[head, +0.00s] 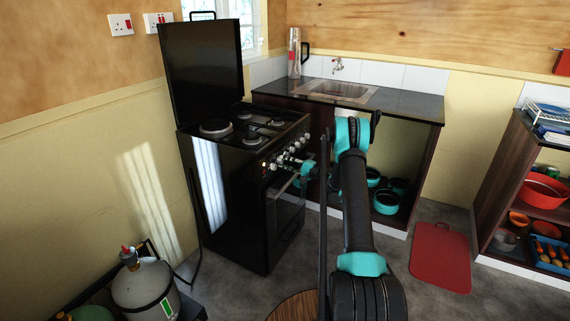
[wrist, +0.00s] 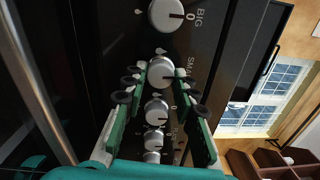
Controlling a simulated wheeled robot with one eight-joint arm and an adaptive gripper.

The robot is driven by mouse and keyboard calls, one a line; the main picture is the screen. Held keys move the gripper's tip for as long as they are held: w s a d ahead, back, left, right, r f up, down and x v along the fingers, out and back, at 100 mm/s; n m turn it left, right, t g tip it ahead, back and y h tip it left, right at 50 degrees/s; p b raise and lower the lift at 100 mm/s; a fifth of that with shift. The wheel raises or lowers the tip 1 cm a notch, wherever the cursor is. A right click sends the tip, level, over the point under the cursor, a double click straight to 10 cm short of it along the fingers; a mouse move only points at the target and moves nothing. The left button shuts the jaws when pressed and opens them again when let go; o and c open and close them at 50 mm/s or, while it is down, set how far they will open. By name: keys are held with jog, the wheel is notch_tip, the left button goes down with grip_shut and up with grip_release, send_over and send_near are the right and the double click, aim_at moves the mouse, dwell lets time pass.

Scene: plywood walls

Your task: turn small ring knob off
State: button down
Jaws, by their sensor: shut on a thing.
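The black stove (head: 232,165) stands against the left wall with a row of silver knobs on its front panel. My gripper (head: 304,168) is at this row, its arm reaching in from the front right. In the wrist view, the small ring knob (wrist: 160,72), beside the partly hidden label starting "SMA", sits between the fingertips of my gripper (wrist: 160,88). The gripper is shut on it. Its dark pointer line slants away from the label side; its exact setting is hard to read. The big ring knob (wrist: 168,14) is beside it, its line pointing at 0.
More knobs (wrist: 156,112) lie close along the panel between the fingers. The stove lid (head: 203,62) is raised. A gas cylinder (head: 145,285) stands front left. A sink counter (head: 410,105) is right of the stove. A red board (head: 440,257) lies on the floor.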

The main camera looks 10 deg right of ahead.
jog(key=shift+d+m, duration=0.1)
jog(key=shift+m, duration=0.4)
jog(key=c, duration=1.2)
grip_release()
jog(key=shift+s+d, duration=0.1)
jog(key=v, duration=1.1)
jog(key=shift+s+d+f, duration=0.15)
jog(key=shift+s+d, duration=0.05)
jog(key=shift+d, duration=0.1)
